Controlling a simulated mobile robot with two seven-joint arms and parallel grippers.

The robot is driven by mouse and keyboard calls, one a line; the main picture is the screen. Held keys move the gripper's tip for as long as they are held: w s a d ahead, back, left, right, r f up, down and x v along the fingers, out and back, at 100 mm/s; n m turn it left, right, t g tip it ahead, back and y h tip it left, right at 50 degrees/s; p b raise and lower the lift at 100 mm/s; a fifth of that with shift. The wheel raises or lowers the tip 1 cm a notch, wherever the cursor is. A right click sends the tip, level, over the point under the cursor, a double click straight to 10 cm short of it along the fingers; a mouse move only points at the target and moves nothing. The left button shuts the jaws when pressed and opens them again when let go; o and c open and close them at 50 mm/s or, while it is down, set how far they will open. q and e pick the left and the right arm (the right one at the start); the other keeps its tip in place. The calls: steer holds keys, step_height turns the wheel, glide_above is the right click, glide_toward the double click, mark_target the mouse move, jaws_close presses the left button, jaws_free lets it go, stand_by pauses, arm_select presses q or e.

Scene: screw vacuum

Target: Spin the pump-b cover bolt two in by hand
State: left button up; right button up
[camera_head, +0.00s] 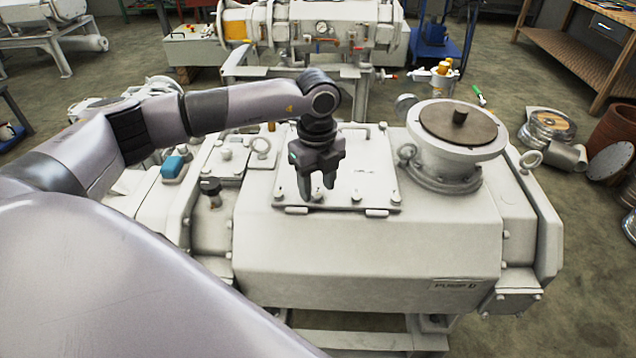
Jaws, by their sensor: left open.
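The white pump (370,250) stands in front of me with a faint label at its lower right that seems to read PUMP and a letter. A flat rectangular cover plate (365,165) lies on its top, with several small bolts along its edges. One bolt (356,196) shows on the front edge, right of my left gripper. Another bolt (395,196) is at the front right corner. My left gripper (317,191) points down over the front left part of the plate, jaws apart. I cannot tell whether a bolt sits between its fingers. My right gripper is out of view.
A round flanged port (458,128) with a brown lid rises right of the plate. Lifting eyes (407,152) stand on the housing. A second pump (320,30) is behind. A wooden workbench (580,60) and loose metal parts (548,127) are at right.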

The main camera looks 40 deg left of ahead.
arm_select(q)
steer(key=shift+f, duration=0.55)
jaws_close()
